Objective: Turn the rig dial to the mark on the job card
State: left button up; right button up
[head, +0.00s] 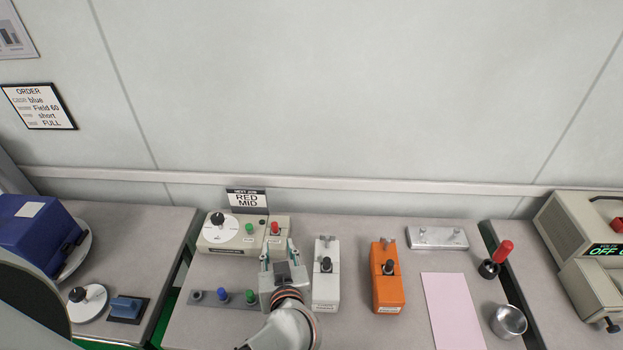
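The rig dial (221,229) is a white disc with a black knob, on a beige box at the back left of the middle bench. Its scale marks are too small to read. The job card (247,199) stands behind the box and reads "RED MID". My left gripper (278,249) reaches in from below, to the right of the dial and apart from it. Its fingers are spread, just in front of the small beige box with a red button (275,228). I see nothing held between them. My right gripper is not in view.
A white tester (325,292) and an orange tester (388,293) stand right of my gripper. A button strip (236,297) lies left of it. A metal plate with pegs (437,238), pink sheet (452,310), red-handled lever (502,252) and metal cup (508,321) are farther right.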

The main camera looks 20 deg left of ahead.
aim_at(217, 219)
jog(key=k+l, duration=0.75)
jog(key=k, duration=0.1)
